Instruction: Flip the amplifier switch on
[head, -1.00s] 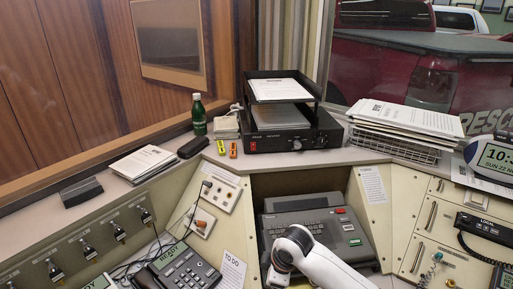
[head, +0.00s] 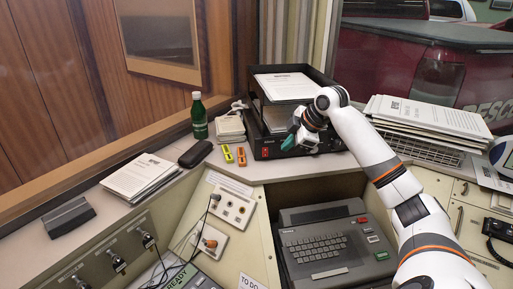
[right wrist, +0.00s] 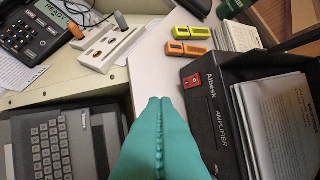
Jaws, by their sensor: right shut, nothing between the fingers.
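The amplifier (head: 256,133) is a black box on the ledge under a black paper tray. Its red rocker switch (head: 265,153) is at the left end of the front panel. In the right wrist view the red switch (right wrist: 193,81) shows beside the "AMPLIFIER" lettering; I cannot tell which way it is set. My right gripper (head: 288,143), with teal fingers, is shut and empty in front of the panel, right of the switch. In the right wrist view its fingertips (right wrist: 160,99) are apart from the switch. My arm hides the panel's right part. My left gripper is not in view.
Yellow and orange markers (head: 241,156) lie left of the amplifier, near a green bottle (head: 198,117). A wire rack of papers (head: 425,118) stands to the right. A grey typewriter-like machine (head: 325,245) sits in the recess below. The ledge before the switch is clear.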

